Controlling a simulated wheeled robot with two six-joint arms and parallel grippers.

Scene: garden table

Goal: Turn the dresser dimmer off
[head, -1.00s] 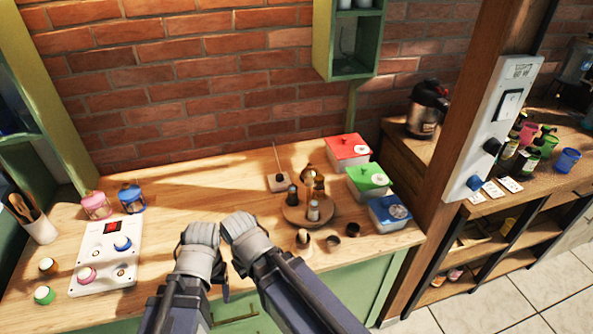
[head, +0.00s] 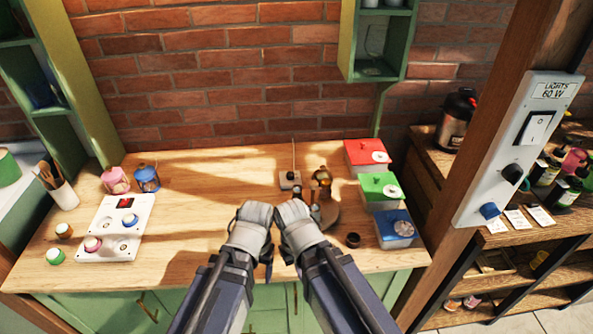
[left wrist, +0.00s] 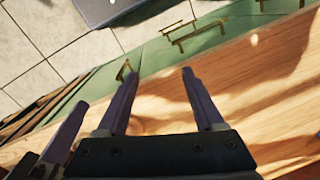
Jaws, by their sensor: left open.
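A white wall panel (head: 522,150) labelled "LIGHTS 60 W" is on the wooden post at the right. I cannot read the knob's setting. My left gripper is open and empty over the tabletop's front edge in the left wrist view (left wrist: 158,73). In the head view its arm ends over the middle of the table, apart from the panel. My right arm is beside it; its fingers are hidden, so their state is unclear.
Red (head: 366,155), green (head: 380,189) and blue (head: 394,229) lidded boxes stand at the table's right. Bottles and cups crowd the shelf beyond the post.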

